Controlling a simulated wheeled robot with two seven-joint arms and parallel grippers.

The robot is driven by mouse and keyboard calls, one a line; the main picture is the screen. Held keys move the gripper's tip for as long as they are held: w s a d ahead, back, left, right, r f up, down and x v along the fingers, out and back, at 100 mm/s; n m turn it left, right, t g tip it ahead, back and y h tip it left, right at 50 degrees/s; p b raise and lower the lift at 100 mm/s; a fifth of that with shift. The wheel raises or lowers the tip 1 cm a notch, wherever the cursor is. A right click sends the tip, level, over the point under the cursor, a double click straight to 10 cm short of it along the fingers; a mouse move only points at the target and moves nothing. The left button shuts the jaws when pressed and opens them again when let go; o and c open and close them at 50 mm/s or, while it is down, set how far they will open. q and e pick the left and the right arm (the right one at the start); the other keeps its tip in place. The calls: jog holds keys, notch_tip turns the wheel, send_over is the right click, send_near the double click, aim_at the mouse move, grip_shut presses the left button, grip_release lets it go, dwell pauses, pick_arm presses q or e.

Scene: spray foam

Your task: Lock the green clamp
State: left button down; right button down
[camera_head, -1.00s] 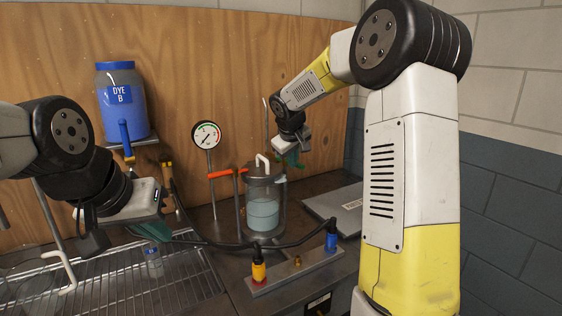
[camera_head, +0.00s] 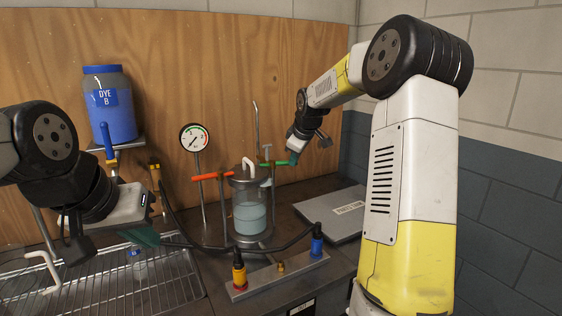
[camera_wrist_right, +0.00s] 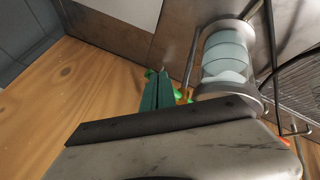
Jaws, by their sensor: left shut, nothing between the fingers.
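The green clamp (camera_head: 272,165) is a thin green bar on the right of the lid of the clear glass vessel (camera_head: 249,205), and it lies roughly level. My right gripper (camera_head: 293,157) is at the bar's right end, and they seem to touch. In the right wrist view its dark green fingers (camera_wrist_right: 158,92) lie close together, with bright green bits of the clamp (camera_wrist_right: 179,95) beside them. Whether the bar is between the fingers is hidden. My left gripper (camera_head: 146,237) is shut and empty above the wire rack, away from the vessel.
A red clamp bar (camera_head: 211,176) sticks out left of the vessel. A gauge (camera_head: 194,138), a blue dye jar (camera_head: 110,105), a wire rack (camera_head: 165,288), black hoses and a grey plate (camera_head: 335,214) surround it. A strip with yellow and blue fittings (camera_head: 277,276) lies in front.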

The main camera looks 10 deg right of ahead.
jog(key=shift+w+d, duration=0.2)
jog(key=shift+w, duration=0.55)
jog(key=shift+w+d, duration=0.2)
jog(key=shift+w, duration=0.6)
